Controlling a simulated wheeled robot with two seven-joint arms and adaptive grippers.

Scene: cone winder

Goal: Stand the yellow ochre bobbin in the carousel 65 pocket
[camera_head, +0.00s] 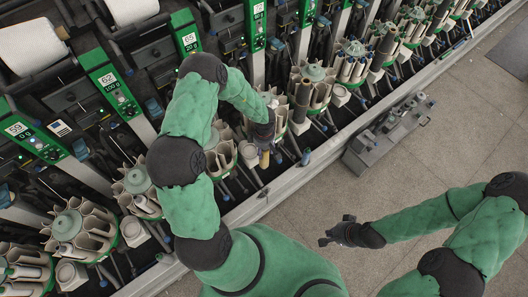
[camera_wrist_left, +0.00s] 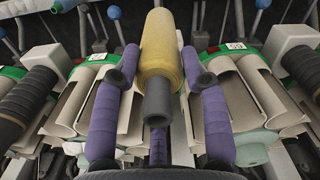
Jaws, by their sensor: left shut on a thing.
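The yellow ochre bobbin (camera_wrist_left: 162,45) is held between the two purple fingers of my left gripper (camera_wrist_left: 160,62), which is shut on it. Its dark grey core end points toward the wrist camera. In the head view the bobbin (camera_head: 264,160) shows as a small yellow piece below my left gripper (camera_head: 265,143), near the carousel row. Carousels with beige pockets lie on both sides of it in the wrist view, such as the carousel at right (camera_wrist_left: 245,95). My right gripper (camera_head: 335,230) is open and empty above the floor.
Several round carousels (camera_head: 80,228) with beige pockets line the machine, many holding bobbins. Blue-knobbed levers (camera_head: 305,157) and a metal front rail (camera_head: 270,195) stand close by. A grey box with fittings (camera_head: 375,140) sits beside the rail. The floor at right is clear.

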